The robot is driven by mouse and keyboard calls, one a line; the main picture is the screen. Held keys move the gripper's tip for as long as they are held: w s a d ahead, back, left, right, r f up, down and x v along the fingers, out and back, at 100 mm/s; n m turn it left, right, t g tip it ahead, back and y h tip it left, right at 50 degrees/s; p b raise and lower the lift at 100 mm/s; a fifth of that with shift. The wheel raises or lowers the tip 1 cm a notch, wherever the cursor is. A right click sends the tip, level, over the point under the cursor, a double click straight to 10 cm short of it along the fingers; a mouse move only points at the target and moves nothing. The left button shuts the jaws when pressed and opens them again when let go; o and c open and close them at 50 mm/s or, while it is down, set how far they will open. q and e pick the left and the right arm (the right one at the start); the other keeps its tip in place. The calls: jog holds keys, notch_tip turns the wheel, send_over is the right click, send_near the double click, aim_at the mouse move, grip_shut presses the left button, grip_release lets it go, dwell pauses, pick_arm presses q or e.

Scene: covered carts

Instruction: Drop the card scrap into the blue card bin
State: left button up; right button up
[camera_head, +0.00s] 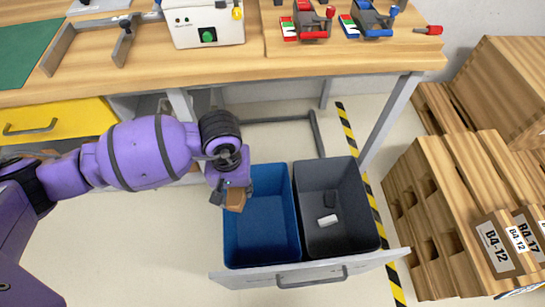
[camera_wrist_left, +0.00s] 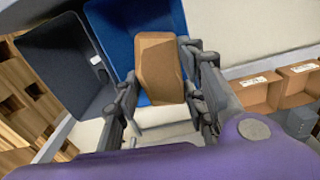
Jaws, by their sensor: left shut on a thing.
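A brown card scrap (camera_head: 235,198) is held in my left gripper (camera_head: 232,192), over the left edge of the blue card bin (camera_head: 262,240). In the left wrist view the scrap (camera_wrist_left: 160,68) sits between the two fingers of the gripper (camera_wrist_left: 165,95), with the blue bin (camera_wrist_left: 110,40) behind it. The part of the blue bin's floor that shows looks empty. My right gripper is not in view.
A dark grey bin (camera_head: 345,237) beside the blue one holds a white piece (camera_head: 327,220) and a dark piece (camera_head: 330,198). Both bins sit in a pulled-out drawer with a grey front (camera_head: 235,279). A wooden workbench (camera_head: 300,65) stands behind; wooden pallets (camera_head: 440,190) stand right.

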pick_arm(q)
jog(key=w+d+f+b, duration=0.1)
jog(key=w+f+b, duration=0.1)
jog(key=f+b, duration=0.2)
jog(key=w+d+f+b, duration=0.1)
jog(key=w+f+b, duration=0.2)
jog(key=f+b, duration=0.2)
notch_tip(320, 180, down, 3)
jog(key=shift+w+d+f+n, duration=0.1)
jog(key=shift+w+d+n, duration=0.05)
jog(key=shift+w+n, duration=0.15)
jog(key=o, duration=0.8)
jog(key=shift+o, duration=0.2)
jog(key=shift+r, duration=0.2)
notch_tip(320, 180, up, 12)
jog(key=shift+f, duration=0.1)
